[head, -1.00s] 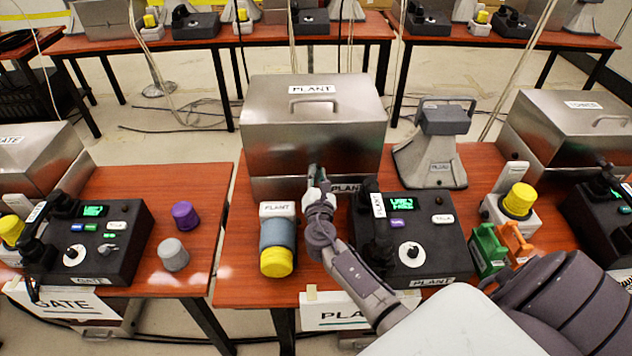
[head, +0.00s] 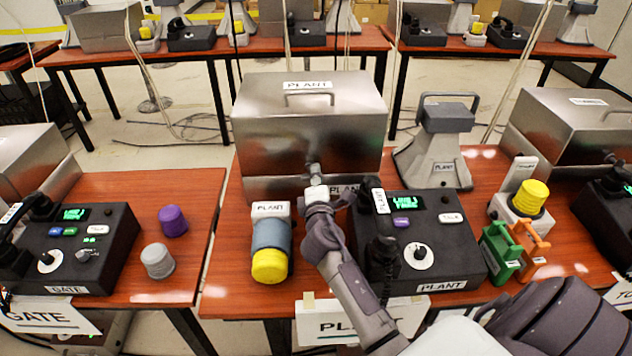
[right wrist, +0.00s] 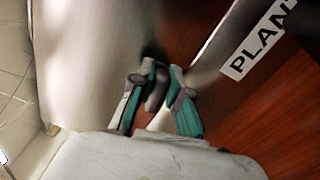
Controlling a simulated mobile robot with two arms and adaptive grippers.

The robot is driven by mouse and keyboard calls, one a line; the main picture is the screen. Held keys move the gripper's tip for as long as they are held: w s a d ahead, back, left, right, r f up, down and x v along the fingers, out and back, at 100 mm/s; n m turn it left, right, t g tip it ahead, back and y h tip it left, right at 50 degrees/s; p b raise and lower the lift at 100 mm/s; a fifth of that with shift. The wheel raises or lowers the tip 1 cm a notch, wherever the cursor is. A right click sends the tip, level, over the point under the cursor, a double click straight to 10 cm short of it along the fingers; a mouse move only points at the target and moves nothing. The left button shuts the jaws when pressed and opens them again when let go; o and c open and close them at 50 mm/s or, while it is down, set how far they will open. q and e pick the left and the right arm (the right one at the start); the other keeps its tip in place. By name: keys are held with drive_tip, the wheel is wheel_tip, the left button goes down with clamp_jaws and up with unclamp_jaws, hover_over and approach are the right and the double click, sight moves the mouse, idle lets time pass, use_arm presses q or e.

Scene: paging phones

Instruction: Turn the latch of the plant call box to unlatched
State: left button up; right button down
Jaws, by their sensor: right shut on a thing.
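The plant call box (head: 310,135) is a large silver metal box with a PLANT label and a lid handle, standing at the back of the middle table. My right gripper (head: 315,178) is at its front face, low and near the middle. In the right wrist view, the teal-and-grey fingers of this gripper (right wrist: 158,82) are closed around the dark latch (right wrist: 154,98) on the box front. The fingers and wrist hide most of the latch, so its exact angle is hard to tell. My left gripper is out of view.
A grey horn speaker (head: 437,150) stands beside the box. Green (head: 499,250) and orange holders (head: 530,245) are farther right.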

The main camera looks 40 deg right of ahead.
drive_tip(key=shift+f+m+b, duration=0.2)
drive_tip(key=shift+m+b, duration=0.35)
drive_tip(key=shift+m, duration=0.45)
drive_tip(key=c, duration=1.1)
unclamp_jaws()
drive_tip(key=v, duration=1.2)
